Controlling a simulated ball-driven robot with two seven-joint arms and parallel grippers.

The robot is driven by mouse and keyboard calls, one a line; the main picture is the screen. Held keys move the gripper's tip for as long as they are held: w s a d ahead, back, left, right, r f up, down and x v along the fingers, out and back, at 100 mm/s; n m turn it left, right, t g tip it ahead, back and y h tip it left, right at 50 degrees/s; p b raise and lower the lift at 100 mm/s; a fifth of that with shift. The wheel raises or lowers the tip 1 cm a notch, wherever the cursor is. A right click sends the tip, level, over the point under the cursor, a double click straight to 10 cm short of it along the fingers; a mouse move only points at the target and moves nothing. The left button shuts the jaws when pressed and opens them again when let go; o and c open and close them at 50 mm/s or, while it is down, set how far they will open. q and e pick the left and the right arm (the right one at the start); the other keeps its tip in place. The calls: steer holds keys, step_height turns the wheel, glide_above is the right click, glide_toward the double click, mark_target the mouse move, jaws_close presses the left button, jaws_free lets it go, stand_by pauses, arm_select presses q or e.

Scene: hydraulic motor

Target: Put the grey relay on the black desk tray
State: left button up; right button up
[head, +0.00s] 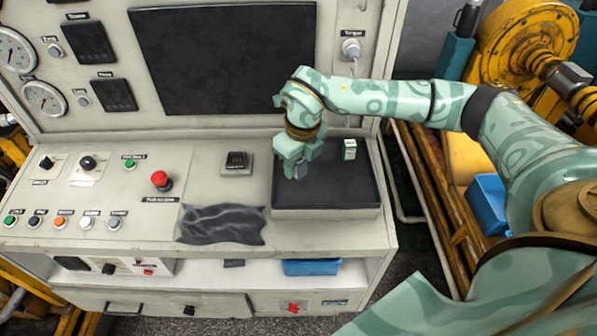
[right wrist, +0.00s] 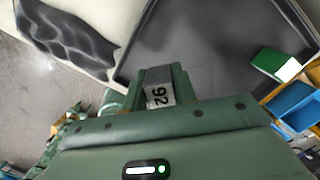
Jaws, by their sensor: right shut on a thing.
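The black desk tray (head: 340,192) lies at the right end of the console desk; its dark floor also fills the upper middle of the right wrist view (right wrist: 215,45). My right gripper (head: 295,172) points down over the left part of the tray. It is shut on the grey relay (head: 301,170), which shows between the fingers in the right wrist view (right wrist: 159,95) with a "92" label. The fingers hide part of the relay. I cannot tell whether it touches the tray floor. My left gripper is out of view.
A small green and white box (head: 349,150) stands in the tray's back right, right of my gripper. A crumpled dark cloth (head: 222,224) lies left of the tray. A small black device (head: 237,162) and a red button (head: 161,180) are farther left.

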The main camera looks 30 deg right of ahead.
mark_target(298, 183)
steer(key=shift+w+d+f, duration=0.25)
steer(key=shift+d+f, duration=0.1)
steer(key=shift+f, duration=1.8)
steer(key=o, duration=1)
steer(key=shift+d+f, duration=0.1)
steer(key=shift+f, duration=0.05)
steer(key=shift+c, duration=0.2)
steer(key=r, duration=0.4)
steer(key=s+r, duration=0.1)
steer(key=r, duration=0.7)
steer(key=shift+s+d+r, duration=0.15)
steer(key=shift+s+d, duration=0.05)
steer(key=shift+s, duration=0.1)
